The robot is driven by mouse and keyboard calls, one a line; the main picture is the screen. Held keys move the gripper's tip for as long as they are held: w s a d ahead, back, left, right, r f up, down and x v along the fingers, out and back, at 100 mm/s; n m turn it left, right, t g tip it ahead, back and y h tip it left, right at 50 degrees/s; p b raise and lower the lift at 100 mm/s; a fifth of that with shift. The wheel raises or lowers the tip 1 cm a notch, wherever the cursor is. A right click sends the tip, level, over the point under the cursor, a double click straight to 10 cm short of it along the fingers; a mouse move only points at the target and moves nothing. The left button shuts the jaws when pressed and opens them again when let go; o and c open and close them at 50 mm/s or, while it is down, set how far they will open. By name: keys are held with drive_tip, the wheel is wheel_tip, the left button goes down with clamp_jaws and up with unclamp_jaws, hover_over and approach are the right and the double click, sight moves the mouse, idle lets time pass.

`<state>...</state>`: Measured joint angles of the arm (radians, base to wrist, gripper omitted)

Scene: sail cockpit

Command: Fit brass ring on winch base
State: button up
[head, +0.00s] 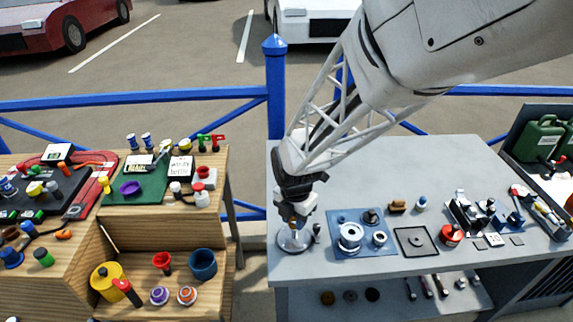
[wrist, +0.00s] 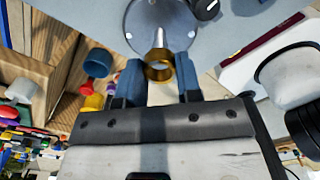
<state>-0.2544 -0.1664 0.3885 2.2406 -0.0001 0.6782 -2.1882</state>
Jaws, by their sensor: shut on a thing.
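The brass ring (wrist: 159,69) is held between the two blue fingers of my gripper (wrist: 159,80) in the wrist view. My gripper (head: 294,215) points down over the winch base in the head view. The winch base is a round silver-grey plate (head: 292,242) near the left front of the grey bench. In the wrist view the plate (wrist: 140,20) carries a slim metal post (wrist: 160,38), which runs up to the ring. The ring lines up with the post's near end. I cannot tell whether it is around the tip or just above it.
A small dark-topped part (head: 317,233) stands close to the right of the base. A blue mat (head: 347,222) with metal winch parts lies further right, then a dark square tray (head: 416,242) and a red part (head: 451,235). The bench behind is clear.

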sight(294, 237)
drive_tip(key=shift+f, duration=2.6)
idle(1.6)
drive_tip(key=o, duration=1.4)
drive_tip(key=shift+r, duration=0.1)
drive_tip(key=shift+r, duration=4)
